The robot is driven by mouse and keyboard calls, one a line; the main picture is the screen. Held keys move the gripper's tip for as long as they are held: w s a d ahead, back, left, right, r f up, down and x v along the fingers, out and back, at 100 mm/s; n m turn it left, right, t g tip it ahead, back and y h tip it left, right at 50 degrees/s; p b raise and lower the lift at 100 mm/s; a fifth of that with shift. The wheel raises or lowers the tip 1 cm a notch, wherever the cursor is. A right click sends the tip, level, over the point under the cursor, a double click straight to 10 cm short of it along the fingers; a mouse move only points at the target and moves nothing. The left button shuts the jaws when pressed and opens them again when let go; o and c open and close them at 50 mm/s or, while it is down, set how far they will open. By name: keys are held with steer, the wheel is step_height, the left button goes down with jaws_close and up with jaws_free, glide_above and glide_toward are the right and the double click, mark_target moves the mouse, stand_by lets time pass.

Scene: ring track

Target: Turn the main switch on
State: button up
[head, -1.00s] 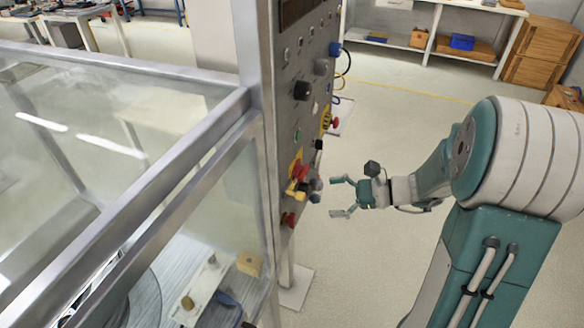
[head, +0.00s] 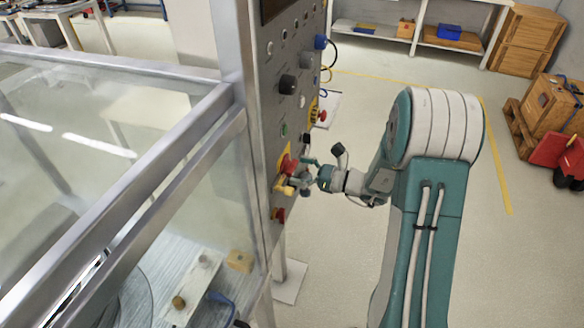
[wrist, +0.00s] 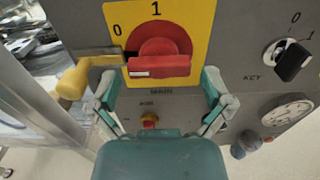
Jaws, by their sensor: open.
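The main switch (wrist: 160,56) is a red rotary handle on a yellow plate marked 0 at the upper left and 1 at the top. Its red bar lies level in the wrist view, with a white mark at the bar's left end. The switch also shows on the grey panel in the head view (head: 288,165). My gripper (wrist: 162,95) is open, its two fingers on either side of the bar's lower edge. I cannot tell whether they touch it. In the head view my gripper (head: 308,172) is close against the panel.
A black KEY selector (wrist: 291,60) and a gauge (wrist: 287,112) are at the right. A small red knob (wrist: 150,121) is below. The glass-walled frame (head: 190,130) stands left of the panel.

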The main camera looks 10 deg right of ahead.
steer(key=shift+x, duration=0.9)
steer(key=c, duration=1)
steer(key=shift+o, duration=0.2)
